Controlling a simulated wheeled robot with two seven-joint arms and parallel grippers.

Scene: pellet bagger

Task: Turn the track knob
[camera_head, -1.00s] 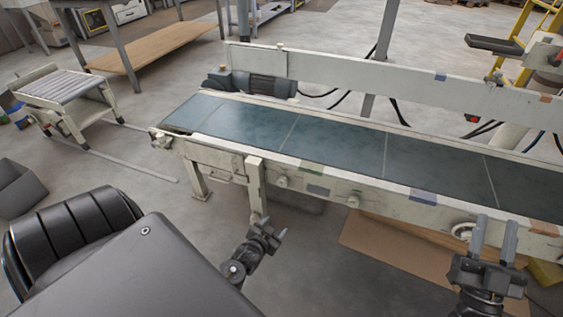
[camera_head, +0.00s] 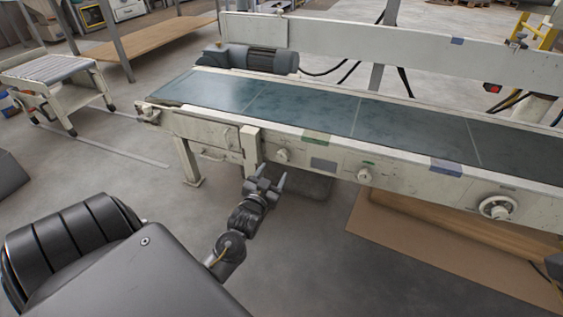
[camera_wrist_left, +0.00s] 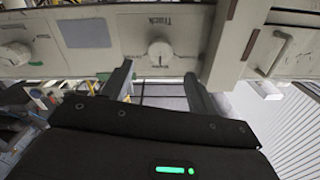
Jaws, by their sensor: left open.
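The track knob (camera_head: 283,156) is a small round pale knob on the conveyor's front side panel, just right of a support leg. In the left wrist view the knob (camera_wrist_left: 160,52) sits below the upside-down label "Track", with a dark mark on its face. My left gripper (camera_head: 267,181) is open and empty, in front of and a little below the panel. In the left wrist view its two fingers (camera_wrist_left: 159,70) stand apart, one to each side of the knob's position, not visibly touching it. My right gripper's fingers are not in view.
A grey plate (camera_head: 323,165), a second knob (camera_head: 364,175) and a round handwheel (camera_head: 498,207) lie along the same panel. The support leg (camera_head: 251,150) stands close beside my left gripper. The floor in front is mostly clear, with a brown sheet at right.

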